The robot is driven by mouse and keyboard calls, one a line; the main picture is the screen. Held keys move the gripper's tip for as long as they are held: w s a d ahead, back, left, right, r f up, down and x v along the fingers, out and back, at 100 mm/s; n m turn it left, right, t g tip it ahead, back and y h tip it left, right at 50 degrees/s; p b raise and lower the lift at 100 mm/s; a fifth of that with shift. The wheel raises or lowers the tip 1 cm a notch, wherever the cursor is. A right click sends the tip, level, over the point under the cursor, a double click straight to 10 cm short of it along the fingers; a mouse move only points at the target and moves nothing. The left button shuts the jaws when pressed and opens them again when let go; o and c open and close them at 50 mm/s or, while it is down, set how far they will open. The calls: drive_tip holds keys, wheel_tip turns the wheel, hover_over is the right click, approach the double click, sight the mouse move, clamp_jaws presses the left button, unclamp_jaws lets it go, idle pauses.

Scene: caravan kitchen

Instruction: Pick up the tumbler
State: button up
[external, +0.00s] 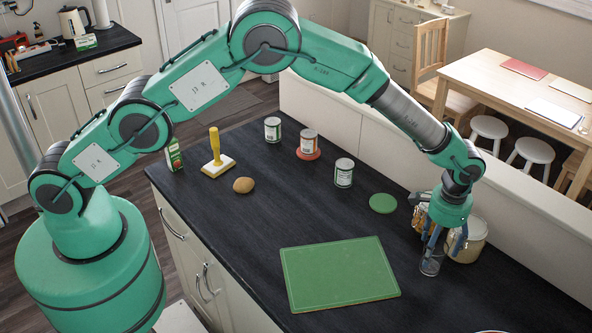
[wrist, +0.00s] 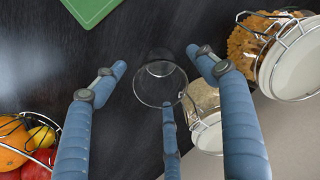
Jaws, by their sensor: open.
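The tumbler (wrist: 160,86) is a clear glass, seen between my fingers in the wrist view. In the external view the tumbler (external: 430,263) stands on the dark counter at the right, below my gripper. My gripper (external: 436,238) points down over it with blue fingers. In the wrist view my gripper (wrist: 157,75) is open, one finger to the left and one to the right of the glass, with gaps on both sides. A third finger shows below the glass and overlaps it in the picture. I cannot tell whether any finger touches it.
Clip-top glass jars (external: 467,240) stand close behind and right of my gripper; one jar (wrist: 208,130) is near the right finger. A fruit basket (wrist: 28,140) is at the left in the wrist view. A green cutting board (external: 338,273) lies left of the tumbler. Several cans (external: 344,172) stand farther back.

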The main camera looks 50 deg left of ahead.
sight(432, 261)
drive_tip(key=shift+f, duration=0.2)
drive_tip(key=shift+f, duration=0.1)
drive_tip(key=shift+f, duration=2.5)
drive_tip(key=c, duration=1.5)
drive_tip(key=shift+r, duration=0.15)
drive_tip(key=shift+c, duration=0.2)
